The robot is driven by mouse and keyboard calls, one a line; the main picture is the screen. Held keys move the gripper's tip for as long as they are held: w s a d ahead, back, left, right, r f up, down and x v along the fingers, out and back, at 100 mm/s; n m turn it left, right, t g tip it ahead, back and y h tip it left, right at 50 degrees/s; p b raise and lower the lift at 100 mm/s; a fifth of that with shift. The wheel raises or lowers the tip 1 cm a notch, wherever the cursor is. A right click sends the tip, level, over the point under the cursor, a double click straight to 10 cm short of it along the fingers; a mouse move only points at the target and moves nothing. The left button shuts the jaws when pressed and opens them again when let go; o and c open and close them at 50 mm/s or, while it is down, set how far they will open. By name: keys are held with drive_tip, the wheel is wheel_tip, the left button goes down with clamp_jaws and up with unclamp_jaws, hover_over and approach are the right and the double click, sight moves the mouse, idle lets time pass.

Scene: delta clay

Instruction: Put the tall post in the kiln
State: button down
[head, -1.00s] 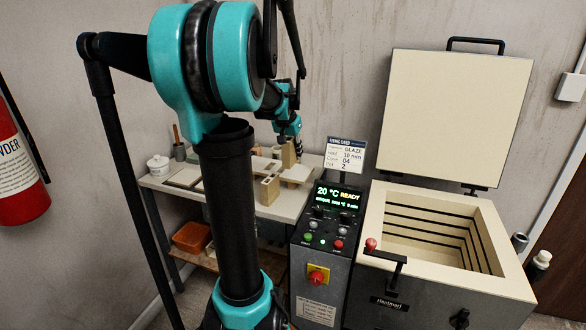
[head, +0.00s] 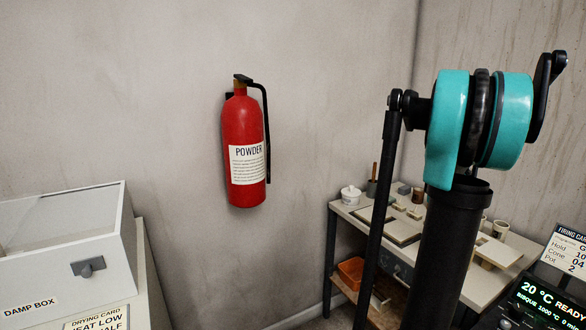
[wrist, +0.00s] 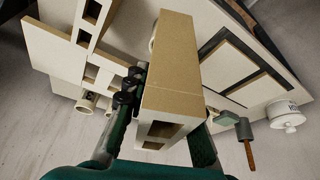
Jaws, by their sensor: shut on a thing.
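In the wrist view a tan, block-like post (wrist: 172,72) with square openings in its end sits between the jaws of my gripper (wrist: 162,112). My gripper is shut on it, over the work table (wrist: 262,92). Whether the post's far end touches the table cannot be told. In the head view my gripper and the post are hidden or out of frame. The kiln is in neither view now; only its control panel (head: 535,300) shows at the lower right of the head view.
A pale slotted piece (wrist: 92,15) and a flat pale slab (wrist: 65,55) lie close left of the post. A white lidded jar (wrist: 287,116) stands right. In the head view a fire extinguisher (head: 247,150) hangs on the wall, with a damp box (head: 60,255) at lower left.

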drive_tip(key=w+a+f+n+y, duration=0.1)
drive_tip(key=w+a+f+n, duration=0.3)
drive_tip(key=a, duration=0.7)
drive_tip(key=w+a+f+n+t+y, duration=0.1)
drive_tip(key=w+a+f+n, duration=0.1)
drive_tip(key=a+f, duration=0.65)
drive_tip(key=w+a+f+n+y, duration=0.1)
drive_tip(key=w+a+f+n, duration=0.2)
drive_tip(key=a, duration=1)
drive_tip(key=s+f, duration=0.5)
drive_tip(key=f, duration=0.2)
drive_tip(key=shift+s+a, duration=0.2)
